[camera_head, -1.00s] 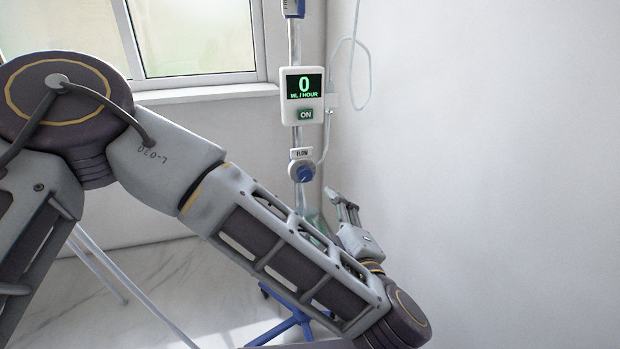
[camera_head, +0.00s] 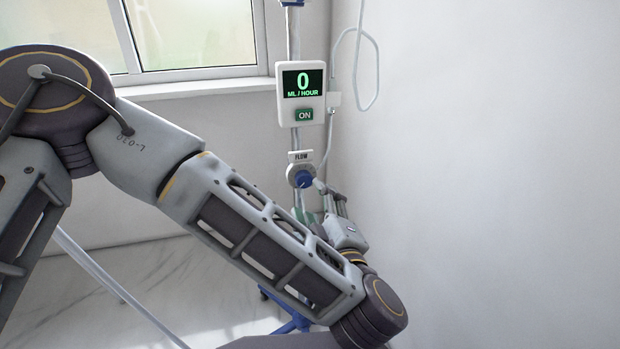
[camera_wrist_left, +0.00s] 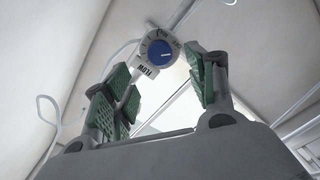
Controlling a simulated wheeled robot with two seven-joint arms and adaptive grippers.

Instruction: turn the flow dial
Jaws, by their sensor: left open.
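The flow dial (camera_head: 302,178) is a round knob with a blue centre on the pole, under a small FLOW label (camera_head: 301,156). In the left wrist view the blue dial (camera_wrist_left: 159,53) shows beyond the fingertips, between the two fingers in the picture. My left gripper (camera_head: 325,194) is just below and right of the dial, its fingers pointing up toward it. In the left wrist view the left gripper (camera_wrist_left: 165,82) has its green-padded fingers spread apart with nothing between them. I cannot tell whether a fingertip touches the dial. My right gripper is not in view.
A wall (camera_head: 480,150) stands close at right; a blue stand base (camera_head: 290,322) is below.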

